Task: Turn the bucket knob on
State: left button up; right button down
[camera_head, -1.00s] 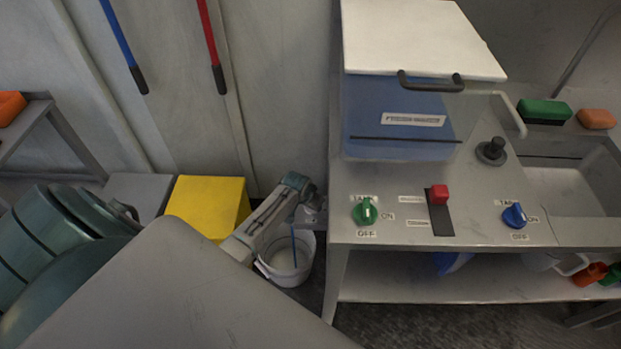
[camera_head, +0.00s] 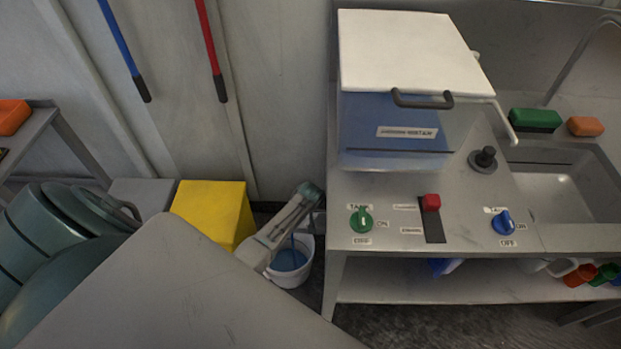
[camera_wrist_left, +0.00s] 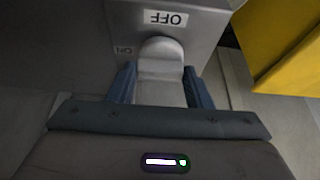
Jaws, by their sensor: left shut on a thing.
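The bucket knob (camera_wrist_left: 161,48) is a pale grey knob on a grey panel in the left wrist view. My left gripper (camera_wrist_left: 160,85) is shut on it, with a dark blue finger on each side. An OFF label, upside down, lies just beyond the knob's rounded end, and an ON label is at its left. In the head view my left gripper (camera_head: 316,219) is at the left side of the counter, above the bucket (camera_head: 290,266). The bucket is white with blue inside. The knob is hidden there. My right gripper is not in view.
The metal counter (camera_head: 385,180) bears a green knob (camera_head: 361,220), a red switch (camera_head: 431,202), a blue knob (camera_head: 503,222) and a white-lidded box (camera_head: 405,50). A yellow box (camera_head: 212,208) stands left of my arm. A sink (camera_head: 560,190) is at the right.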

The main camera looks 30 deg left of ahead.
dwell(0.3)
pick_arm(q)
jog(key=o, duration=1)
jog(key=v, duration=1)
jog(key=shift+s+d+r, duration=0.1)
jog(key=shift+d+r, duration=0.05)
jog(key=shift+r, duration=0.25)
